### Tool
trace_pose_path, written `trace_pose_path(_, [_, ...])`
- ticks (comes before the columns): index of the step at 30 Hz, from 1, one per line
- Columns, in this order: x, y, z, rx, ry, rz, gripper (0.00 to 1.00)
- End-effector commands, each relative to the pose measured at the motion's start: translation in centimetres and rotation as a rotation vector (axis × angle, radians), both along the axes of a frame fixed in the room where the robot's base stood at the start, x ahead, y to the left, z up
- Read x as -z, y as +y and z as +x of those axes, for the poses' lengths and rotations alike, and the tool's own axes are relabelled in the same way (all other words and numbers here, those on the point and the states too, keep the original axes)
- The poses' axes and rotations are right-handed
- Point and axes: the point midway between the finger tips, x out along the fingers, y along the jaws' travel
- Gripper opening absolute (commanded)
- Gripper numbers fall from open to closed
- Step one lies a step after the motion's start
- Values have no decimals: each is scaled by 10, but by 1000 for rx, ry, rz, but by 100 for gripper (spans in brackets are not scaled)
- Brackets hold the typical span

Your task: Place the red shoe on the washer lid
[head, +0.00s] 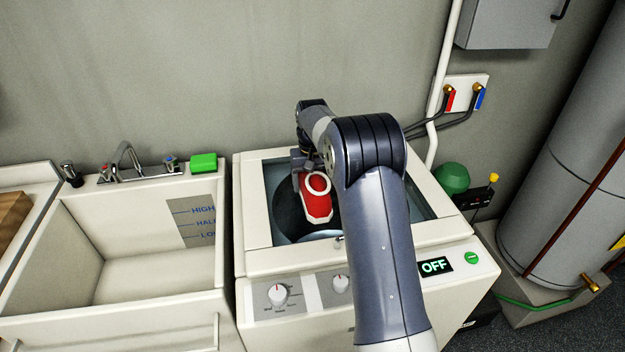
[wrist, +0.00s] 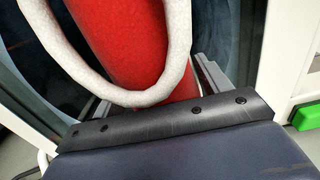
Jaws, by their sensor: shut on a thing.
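The red shoe (head: 317,204) with white trim is over the glass lid of the washer (head: 255,226) in the head view. My gripper (head: 303,172) is shut on the shoe near its upper end; my arm crosses in front of the lid's right part. In the wrist view the red shoe (wrist: 122,40) and its white edge fill the upper middle, close to the gripper (wrist: 150,112). The washer lid (head: 283,176) is closed, with a pale frame around dark glass. I cannot tell whether the shoe touches the glass.
A utility sink (head: 120,290) with a tap (head: 130,160) stands to the left. A green sponge-like block (head: 203,162) lies on its back rim. Hoses and a valve box (head: 465,95) are on the wall behind. A grey tank (head: 575,180) stands to the right.

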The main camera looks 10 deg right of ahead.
Motion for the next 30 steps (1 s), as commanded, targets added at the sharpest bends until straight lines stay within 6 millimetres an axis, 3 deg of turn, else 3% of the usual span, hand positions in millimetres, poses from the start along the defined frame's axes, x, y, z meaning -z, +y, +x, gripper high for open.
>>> trace_pose_path(9, [2,0,0,0,-1,0,42])
trace_pose_path(10, [3,0,0,0,0,0,74])
trace_pose_path(17, [2,0,0,0,0,0,93])
trace_pose_path(25, [0,0,0,0,-1,0,95])
trace_pose_path(30, [-16,0,1,0,-5,0,95])
